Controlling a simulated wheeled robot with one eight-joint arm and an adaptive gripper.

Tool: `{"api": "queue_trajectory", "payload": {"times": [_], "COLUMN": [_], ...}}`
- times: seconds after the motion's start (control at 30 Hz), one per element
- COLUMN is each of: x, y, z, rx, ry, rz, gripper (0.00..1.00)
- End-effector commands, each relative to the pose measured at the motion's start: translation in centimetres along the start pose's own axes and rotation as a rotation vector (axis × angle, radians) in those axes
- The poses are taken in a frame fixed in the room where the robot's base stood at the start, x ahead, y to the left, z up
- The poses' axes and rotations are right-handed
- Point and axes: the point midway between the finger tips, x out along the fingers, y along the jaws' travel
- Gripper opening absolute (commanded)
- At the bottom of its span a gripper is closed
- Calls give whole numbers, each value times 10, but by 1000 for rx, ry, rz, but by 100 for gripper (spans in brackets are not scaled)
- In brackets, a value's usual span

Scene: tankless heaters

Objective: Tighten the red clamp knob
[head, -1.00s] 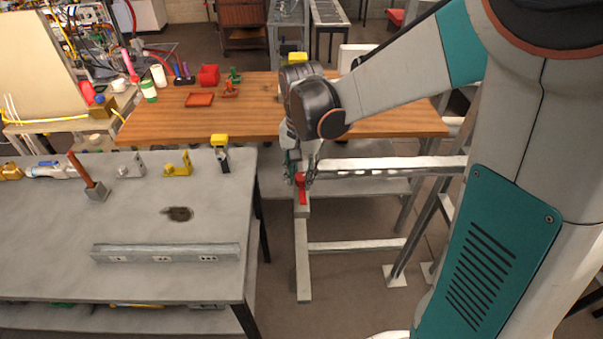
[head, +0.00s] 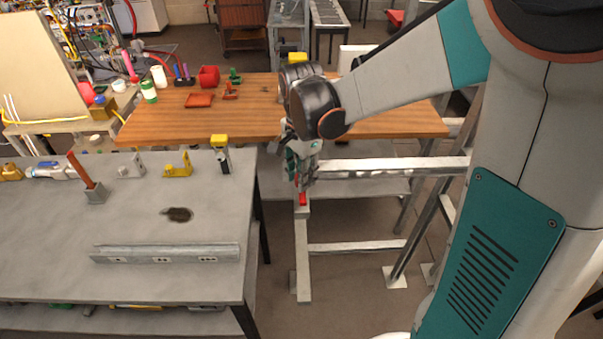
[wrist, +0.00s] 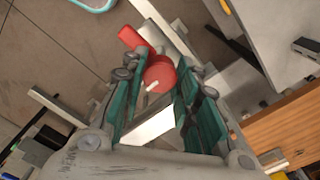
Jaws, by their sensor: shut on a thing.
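The red clamp knob (head: 302,199) sits at the top end of an upright grey metal post (head: 302,255), and only its lower part shows below my gripper in the head view. My gripper (head: 302,182) points down over it. In the wrist view the red knob (wrist: 160,74) has a round body with a red arm reaching to the upper left. My gripper's two teal fingers (wrist: 155,82) lie on either side of the round body and are shut on it. The fingers hide the knob's sides.
A grey workbench (head: 140,220) stands left, with a metal rail (head: 165,253) and clamps on it. A wooden table (head: 390,120) stands behind my gripper. A metal frame bar (head: 400,166) runs right of the post. Floor shows between bench and frame.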

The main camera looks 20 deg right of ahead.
Motion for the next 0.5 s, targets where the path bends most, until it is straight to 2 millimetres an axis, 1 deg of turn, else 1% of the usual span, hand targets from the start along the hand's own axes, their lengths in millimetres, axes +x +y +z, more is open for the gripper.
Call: {"api": "queue_trajectory", "payload": {"times": [0.37,0.4,0.47,0.5], "x": [0,0,0,0], "y": [0,0,0,0], "z": [1,1,1,1], "rx": [3,2,2,2], "ry": [-2,-2,-1,-1], "rz": [-1,-1,-1,-1], "gripper": [5,35,49,50]}}
